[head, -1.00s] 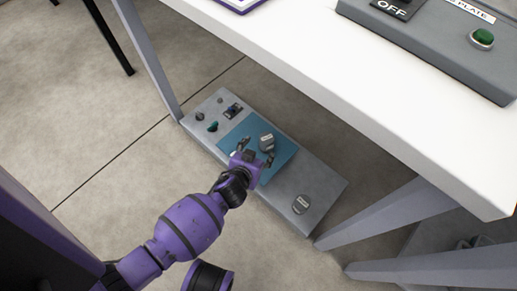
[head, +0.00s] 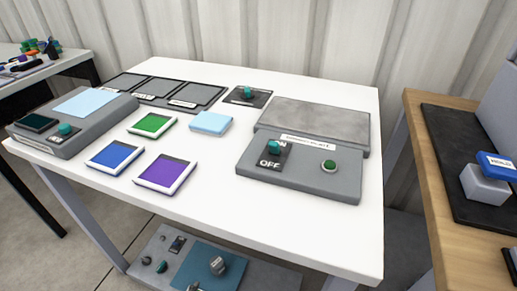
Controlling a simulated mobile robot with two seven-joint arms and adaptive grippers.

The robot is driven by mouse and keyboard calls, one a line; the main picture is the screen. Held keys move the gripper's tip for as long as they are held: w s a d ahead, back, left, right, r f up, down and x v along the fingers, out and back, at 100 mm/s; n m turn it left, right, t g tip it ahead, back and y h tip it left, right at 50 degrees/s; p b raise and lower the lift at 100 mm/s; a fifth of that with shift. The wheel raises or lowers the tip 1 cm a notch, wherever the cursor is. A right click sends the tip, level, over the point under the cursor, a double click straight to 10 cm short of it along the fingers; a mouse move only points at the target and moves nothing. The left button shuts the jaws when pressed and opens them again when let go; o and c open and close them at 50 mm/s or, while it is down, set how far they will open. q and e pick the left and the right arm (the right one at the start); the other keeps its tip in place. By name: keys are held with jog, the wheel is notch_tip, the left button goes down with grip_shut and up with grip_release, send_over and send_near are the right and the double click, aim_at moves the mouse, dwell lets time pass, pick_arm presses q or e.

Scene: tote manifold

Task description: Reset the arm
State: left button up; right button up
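Neither of my grippers can be made out in the head view. A small dark piece shows at the bottom edge beside the grey knob (head: 218,265) on the low panel's blue mat (head: 232,277). I cannot tell whether it is a fingertip or a part of the panel. No arm link of mine is visible now.
A white table (head: 240,205) fills the middle. It bears a grey switch box (head: 345,188), a grey plate (head: 312,118), coloured tiles such as a purple one (head: 166,171), and a left-hand console (head: 100,123). A wooden bench (head: 425,135) stands at right.

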pick_arm(q)
jog(key=s+a+r+n+p, duration=0.1)
jog(key=s+a+r+p, duration=0.1)
jog(key=s+r+p, duration=1)
jog(key=s+a+r+n+g+p, duration=0.1)
jog(key=s+a+r+p, duration=0.2)
jog(key=s+r+p, duration=0.9)
notch_tip(320, 180, up, 8)
jog(key=p, duration=0.4)
jog(key=shift+s+y, duration=0.15)
jog(key=shift+y, duration=0.25)
pick_arm(e)
jog(key=w+r+t, duration=0.1)
jog(key=w+r, duration=0.2)
jog(key=r, duration=0.7)
jog(key=w+r+t, duration=0.1)
jog(key=w+r, duration=0.3)
jog(key=r, duration=0.7)
jog(key=w+r+t, duration=0.1)
jog(key=w+r, duration=0.3)
jog(key=r, duration=0.6)
jog(key=shift+a+r, duration=0.15)
jog(key=shift+a, duration=0.25)
jog(key=shift+s, duration=0.1)
